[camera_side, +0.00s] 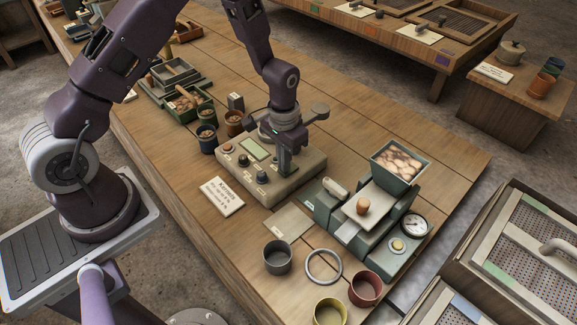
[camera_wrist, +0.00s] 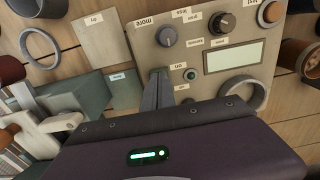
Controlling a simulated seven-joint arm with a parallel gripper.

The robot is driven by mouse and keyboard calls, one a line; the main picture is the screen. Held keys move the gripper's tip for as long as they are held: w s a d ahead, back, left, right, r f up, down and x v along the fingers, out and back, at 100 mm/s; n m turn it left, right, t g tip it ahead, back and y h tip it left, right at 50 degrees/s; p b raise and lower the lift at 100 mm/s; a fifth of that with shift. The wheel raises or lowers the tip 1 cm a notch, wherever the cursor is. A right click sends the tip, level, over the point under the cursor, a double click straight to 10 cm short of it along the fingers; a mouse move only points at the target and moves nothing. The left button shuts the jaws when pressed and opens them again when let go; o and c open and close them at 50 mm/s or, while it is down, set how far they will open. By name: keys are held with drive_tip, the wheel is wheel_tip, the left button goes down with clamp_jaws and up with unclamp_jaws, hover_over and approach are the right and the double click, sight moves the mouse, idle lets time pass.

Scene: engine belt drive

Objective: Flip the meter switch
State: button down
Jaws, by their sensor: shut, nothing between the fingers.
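The meter is a beige box (camera_side: 300,180) on the wooden bench, with a greenish display, knobs and labels on its sloped top. My gripper (camera_side: 285,172) points down over the right part of the meter. Its shut, empty fingers (camera_wrist: 158,76) show beside the green light in the wrist view. I cannot make out the switch lever; the fingers may cover it. Contact is unclear.
A green scale-like machine (camera_side: 375,215) with an egg and a hopper stands right of the meter. A label card (camera_side: 221,197) lies in front. A grey cup (camera_side: 277,257), a metal ring (camera_side: 324,266) and red and yellow cups are nearer. Dark pots (camera_side: 207,138) stand behind left.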

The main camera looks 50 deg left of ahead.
drive_tip(key=shift+f, duration=0.3)
drive_tip(key=shift+r, duration=3.55)
wheel_tip(320, 180, up, 9)
drive_tip(key=t, duration=0.1)
hover_over(280, 178)
drive_tip(key=s+r+t, duration=0.2)
drive_tip(key=s+r, duration=0.5)
drive_tip(key=r, duration=0.4)
drive_tip(key=s+d+r+t, duration=0.1)
drive_tip(key=s+r, duration=0.3)
drive_tip(key=s, duration=1)
drive_tip(key=shift+s+r+t, duration=0.3)
drive_tip(key=shift+s+t, duration=0.05)
drive_tip(key=shift+t, duration=0.45)
